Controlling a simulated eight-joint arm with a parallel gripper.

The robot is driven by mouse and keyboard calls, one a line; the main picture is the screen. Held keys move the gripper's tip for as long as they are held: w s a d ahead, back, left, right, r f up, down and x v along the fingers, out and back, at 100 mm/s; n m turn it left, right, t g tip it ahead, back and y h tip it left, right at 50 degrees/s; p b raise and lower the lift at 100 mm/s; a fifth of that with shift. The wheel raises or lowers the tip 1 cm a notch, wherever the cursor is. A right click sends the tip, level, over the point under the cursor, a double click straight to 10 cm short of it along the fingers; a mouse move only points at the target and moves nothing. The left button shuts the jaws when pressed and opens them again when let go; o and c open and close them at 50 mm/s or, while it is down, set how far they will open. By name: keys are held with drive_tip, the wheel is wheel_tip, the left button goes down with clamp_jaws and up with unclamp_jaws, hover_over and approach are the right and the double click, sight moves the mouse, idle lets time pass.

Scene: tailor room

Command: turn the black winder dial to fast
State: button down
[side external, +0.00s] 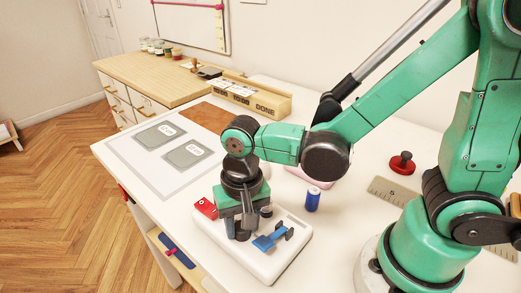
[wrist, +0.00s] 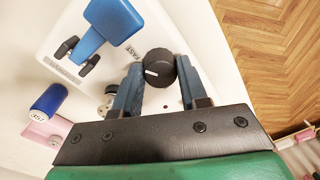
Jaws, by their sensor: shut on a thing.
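The black winder dial (wrist: 160,62) sits on the white winder base (wrist: 170,18) in the wrist view. Its white mark lies on its left side, pointing left and a little down. My gripper (wrist: 160,78) is shut on the dial, one finger on each side. In the side view my gripper (side external: 241,232) points down over the white base (side external: 275,265) and hides the dial.
A blue lever piece (side external: 270,239) and a red piece (side external: 206,207) are on the base beside my gripper. A blue spool (side external: 313,200) stands behind the base. A red-and-black knobbed object (side external: 402,163) and a ruler (side external: 392,190) lie farther right. A wooden box (side external: 250,98) stands at the back.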

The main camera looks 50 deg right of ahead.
drive_tip(key=c, duration=0.7)
unclamp_jaws()
drive_tip(key=shift+c, duration=0.2)
drive_tip(key=shift+d+r, duration=0.1)
drive_tip(key=shift+r, duration=2.75)
drive_tip(key=w+d+r+n+t, duration=0.1)
drive_tip(key=d+n+t, duration=0.1)
drive_tip(key=d, duration=0.3)
drive_tip(key=d+r+n+t, duration=0.2)
drive_tip(key=d+n+t, duration=0.1)
drive_tip(key=d+t, duration=0.1)
drive_tip(key=shift+w+d+r+t+h, duration=0.3)
drive_tip(key=shift+w+d+t, duration=0.1)
drive_tip(key=shift+d, duration=0.4)
